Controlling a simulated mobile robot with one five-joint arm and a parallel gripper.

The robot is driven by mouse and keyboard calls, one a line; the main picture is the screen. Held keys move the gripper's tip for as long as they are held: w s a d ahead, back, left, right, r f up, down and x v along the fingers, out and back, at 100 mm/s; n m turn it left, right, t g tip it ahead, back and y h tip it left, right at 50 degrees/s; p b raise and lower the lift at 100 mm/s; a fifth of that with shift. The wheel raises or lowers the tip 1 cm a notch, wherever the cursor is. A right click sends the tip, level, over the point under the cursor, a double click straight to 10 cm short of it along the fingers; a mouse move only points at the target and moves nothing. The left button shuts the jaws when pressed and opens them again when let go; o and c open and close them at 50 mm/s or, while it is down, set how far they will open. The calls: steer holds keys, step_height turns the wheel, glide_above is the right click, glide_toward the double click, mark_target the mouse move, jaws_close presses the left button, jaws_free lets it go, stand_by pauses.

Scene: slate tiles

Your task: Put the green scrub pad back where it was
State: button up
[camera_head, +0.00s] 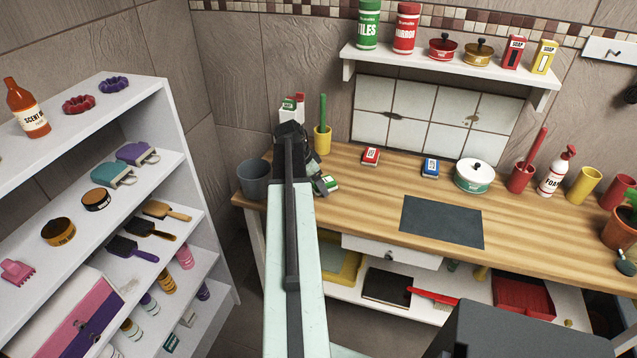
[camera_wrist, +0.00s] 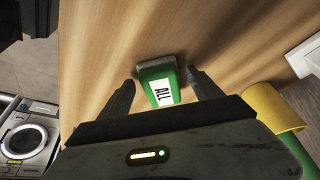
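The green scrub pad (camera_wrist: 160,85) has a white label reading "ALL" and a grey edge. It lies on the wooden worktop and also shows in the head view (camera_head: 330,183), at the worktop's left part beside my gripper. My gripper (camera_wrist: 161,79) is open, with one dark finger on each side of the pad and a visible gap to each. In the head view my arm hides much of my gripper. A red pad (camera_head: 370,156) and a blue pad (camera_head: 430,167) lie farther right on the worktop (camera_head: 345,205).
A yellow cup (camera_head: 322,141) with a green handle stands close behind my gripper, and a grey cup (camera_head: 254,179) stands to its left. A dark slate mat (camera_head: 442,221) lies on the worktop. A white pot (camera_head: 474,178) and a red cup (camera_head: 520,177) stand at the right.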

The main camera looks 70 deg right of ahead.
steer(key=shift+r, duration=0.25)
steer(key=p+v, duration=1.1)
steer(key=v, duration=0.1)
steer(key=shift+d+f, duration=0.1)
